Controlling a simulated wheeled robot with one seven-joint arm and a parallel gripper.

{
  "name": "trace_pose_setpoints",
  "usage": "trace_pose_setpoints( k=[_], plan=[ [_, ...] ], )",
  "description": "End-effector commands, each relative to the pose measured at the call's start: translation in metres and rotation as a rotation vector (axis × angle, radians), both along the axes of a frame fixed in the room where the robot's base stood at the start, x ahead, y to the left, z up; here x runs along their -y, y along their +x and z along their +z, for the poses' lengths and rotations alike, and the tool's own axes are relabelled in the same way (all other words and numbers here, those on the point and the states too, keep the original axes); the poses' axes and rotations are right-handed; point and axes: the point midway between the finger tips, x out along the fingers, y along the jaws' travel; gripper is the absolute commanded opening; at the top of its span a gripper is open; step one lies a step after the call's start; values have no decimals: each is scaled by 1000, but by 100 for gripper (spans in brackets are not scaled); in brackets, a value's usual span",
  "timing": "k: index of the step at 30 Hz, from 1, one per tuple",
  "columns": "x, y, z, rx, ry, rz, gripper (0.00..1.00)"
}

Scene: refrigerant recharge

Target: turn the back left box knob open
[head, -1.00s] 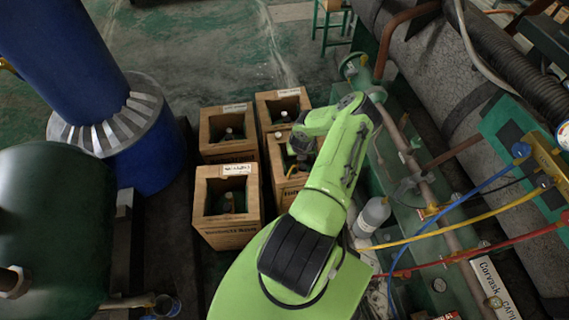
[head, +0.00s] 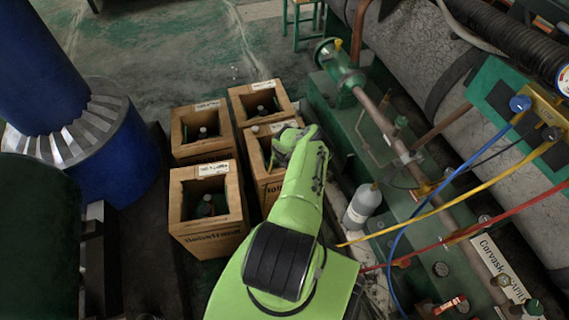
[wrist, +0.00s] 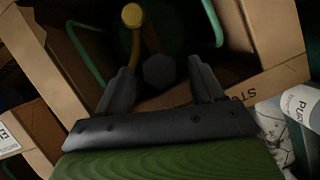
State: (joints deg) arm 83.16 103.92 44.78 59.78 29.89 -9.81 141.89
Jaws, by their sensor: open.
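The back left box (head: 177,153) is a brown open-topped box in the head view. A bottle top with a small pale knob (head: 203,131) shows in its dark inside; the knob's setting is too small to tell. My gripper (wrist: 160,66) is open, with its two dark fingers spread over the inside of a box (wrist: 275,78). A dark grey hexagonal piece (wrist: 158,71) shows between the fingertips, beside a yellow tube with a round end (wrist: 132,16). In the head view my arm hides the fingers, near the front right box (head: 270,188), apart from the back left box.
The back right box (head: 243,97) and front left box (head: 207,232) complete the close cluster. A grey bottle (head: 363,205) stands right of my arm. Green machinery with pipes and coloured hoses (head: 440,210) fills the right. A blue column (head: 110,150) stands left. Floor behind the boxes is clear.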

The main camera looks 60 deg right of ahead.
Motion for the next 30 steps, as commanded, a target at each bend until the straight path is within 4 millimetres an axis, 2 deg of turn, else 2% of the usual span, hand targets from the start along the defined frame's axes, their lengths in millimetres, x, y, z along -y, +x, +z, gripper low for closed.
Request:
trace_pose_setpoints(
  k=[7,18,30],
  plan=[
    [1,0,0,0,-1,1,67],
    [1,0,0,0,-1,0,12],
    [1,0,0,0,-1,84,11]
  ],
)
